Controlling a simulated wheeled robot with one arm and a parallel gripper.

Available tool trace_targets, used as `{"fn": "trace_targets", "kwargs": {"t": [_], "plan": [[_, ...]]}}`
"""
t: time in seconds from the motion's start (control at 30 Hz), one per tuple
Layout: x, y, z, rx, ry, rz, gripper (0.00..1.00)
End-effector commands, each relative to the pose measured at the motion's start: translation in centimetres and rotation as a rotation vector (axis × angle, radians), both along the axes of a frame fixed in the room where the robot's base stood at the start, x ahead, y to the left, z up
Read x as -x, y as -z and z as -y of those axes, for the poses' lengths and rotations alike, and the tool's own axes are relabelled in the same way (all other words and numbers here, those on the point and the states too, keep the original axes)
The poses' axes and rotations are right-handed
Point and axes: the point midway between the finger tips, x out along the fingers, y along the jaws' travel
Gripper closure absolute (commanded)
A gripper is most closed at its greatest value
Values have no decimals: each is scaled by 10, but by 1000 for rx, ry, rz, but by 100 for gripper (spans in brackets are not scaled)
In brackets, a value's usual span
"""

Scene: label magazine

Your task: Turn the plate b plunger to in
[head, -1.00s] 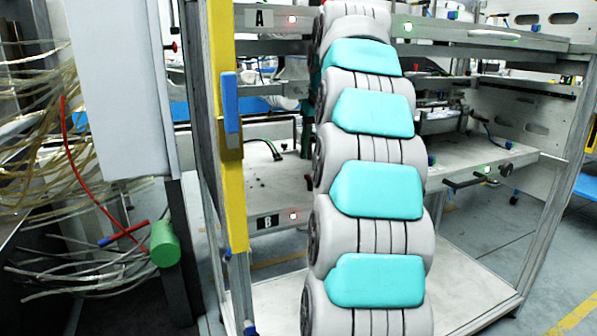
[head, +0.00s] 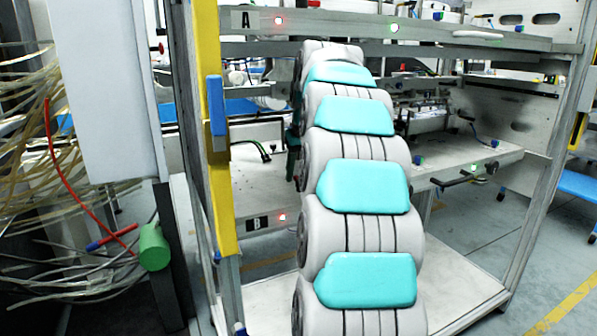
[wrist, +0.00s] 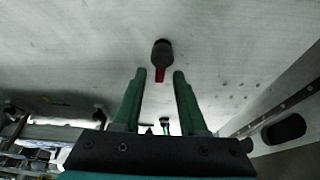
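Plate B (head: 262,190) is the lower shelf of the metal frame in the head view, with a "B" label (head: 257,223) and a lit red lamp (head: 281,217) on its front edge. In the wrist view a black knob with a red tip (wrist: 161,55) stands out from a pale grey surface. I cannot tell for sure that it is the plate B plunger. My gripper (wrist: 160,76) has two green fingers, open and empty. The knob lies just beyond the fingertips, roughly centred between them. In the head view my arm hides most of the gripper; a little green shows beside the arm.
Plate A (head: 330,45) with its "A" label is above. A yellow post (head: 222,180) stands left of the shelves. A black handle (head: 455,181) sticks out at plate B's right, near a green lamp (head: 474,167). Hoses (head: 60,150) hang at the far left.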

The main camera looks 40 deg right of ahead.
Motion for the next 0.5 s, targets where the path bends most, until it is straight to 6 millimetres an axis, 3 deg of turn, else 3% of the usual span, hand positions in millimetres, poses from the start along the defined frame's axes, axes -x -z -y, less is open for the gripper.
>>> {"fn": "trace_targets", "kwargs": {"t": [0.07, 0.33, 0.5], "plan": [[0, 0, 0, 0, 0, 0, 68], [0, 0, 0, 0, 0, 0, 99], [0, 0, 0, 0, 0, 0, 100]]}}
